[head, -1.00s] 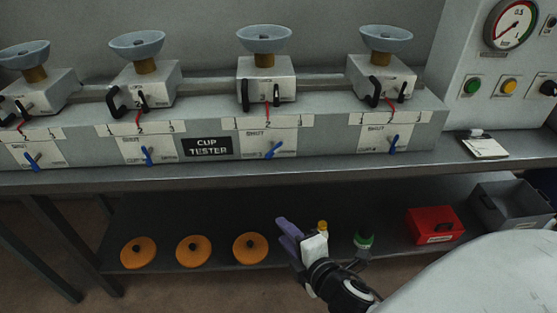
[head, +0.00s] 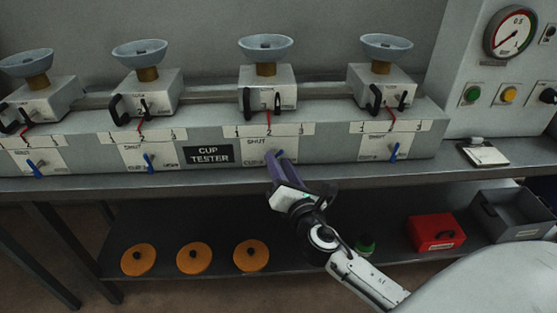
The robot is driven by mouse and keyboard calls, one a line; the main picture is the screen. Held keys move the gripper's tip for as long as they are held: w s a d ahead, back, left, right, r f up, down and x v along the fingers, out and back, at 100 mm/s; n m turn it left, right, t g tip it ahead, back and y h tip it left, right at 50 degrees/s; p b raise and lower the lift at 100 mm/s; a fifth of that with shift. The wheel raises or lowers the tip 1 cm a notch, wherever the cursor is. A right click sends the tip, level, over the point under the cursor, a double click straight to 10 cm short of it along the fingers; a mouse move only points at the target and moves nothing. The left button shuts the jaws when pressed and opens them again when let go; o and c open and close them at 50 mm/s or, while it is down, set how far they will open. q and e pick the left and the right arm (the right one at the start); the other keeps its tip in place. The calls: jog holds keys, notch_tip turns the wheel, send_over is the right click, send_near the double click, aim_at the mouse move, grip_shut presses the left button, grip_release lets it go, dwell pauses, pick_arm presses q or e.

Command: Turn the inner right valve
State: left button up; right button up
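The inner right valve is the blue handle on the third station (head: 268,138) from the left, below a SHUT label. My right gripper (head: 277,160) has its purple fingers right in front of this handle and hides most or all of it. I cannot tell whether the fingers touch the handle or are closed around it. The other blue valve handles show at the outer right (head: 393,151), the inner left (head: 150,163) and the far left (head: 36,169). My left gripper is not in view.
The CUP TESTER bench edge (head: 200,184) runs below the valves. The lower shelf holds orange discs (head: 194,258), a green-capped item (head: 365,246), a red box (head: 436,230) and a grey bin (head: 514,215). A gauge (head: 513,32) and buttons are at right.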

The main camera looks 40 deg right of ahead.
jog(key=shift+w+d, duration=0.2)
jog(key=shift+w, duration=0.45)
